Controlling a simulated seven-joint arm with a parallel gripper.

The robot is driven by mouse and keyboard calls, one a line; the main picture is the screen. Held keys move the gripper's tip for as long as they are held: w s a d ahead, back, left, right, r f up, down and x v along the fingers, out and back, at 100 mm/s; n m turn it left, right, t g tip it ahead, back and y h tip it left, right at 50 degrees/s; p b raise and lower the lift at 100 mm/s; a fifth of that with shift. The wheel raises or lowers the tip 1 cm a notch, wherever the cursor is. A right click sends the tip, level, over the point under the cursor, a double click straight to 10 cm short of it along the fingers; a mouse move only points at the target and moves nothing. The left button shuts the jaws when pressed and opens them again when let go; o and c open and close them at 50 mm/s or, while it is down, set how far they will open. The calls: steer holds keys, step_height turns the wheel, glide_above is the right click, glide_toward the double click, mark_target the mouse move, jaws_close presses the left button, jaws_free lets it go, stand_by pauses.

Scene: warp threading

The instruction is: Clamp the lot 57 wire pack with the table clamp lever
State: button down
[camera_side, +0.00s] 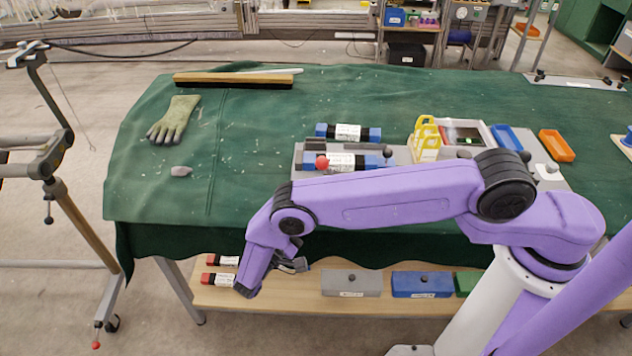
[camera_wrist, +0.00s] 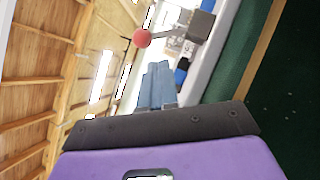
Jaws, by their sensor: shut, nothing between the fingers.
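A blue-ended wire pack with a white label (camera_side: 344,162) lies on a grey fixture (camera_side: 298,158) near the table's front edge. A second blue-ended pack (camera_side: 350,132) lies behind it. Their lot numbers are too small to read. The clamp lever's red ball knob (camera_side: 322,163) shows in front of the nearer pack; whether the lever presses on it I cannot tell. The wrist view shows the red knob (camera_wrist: 142,38) on its rod beside a grey block (camera_wrist: 197,25). My gripper (camera_side: 302,265) is shut and empty, low by the table's front edge, apart from the knob; its fingers (camera_wrist: 157,70) point toward it.
Red-ended packs (camera_side: 222,278) and lidded boxes (camera_side: 350,284) sit on the lower shelf. A glove (camera_side: 175,118), brush (camera_side: 233,80) and grey lump (camera_side: 181,171) lie on the green cloth (camera_side: 250,190).

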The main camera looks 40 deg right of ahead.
steer(key=shift+x, duration=3.8)
steer(key=shift+r, duration=0.15)
steer(key=shift+s+r+m+g, duration=0.1)
steer(key=shift+m+g, duration=0.3)
steer(key=shift+m, duration=0.4)
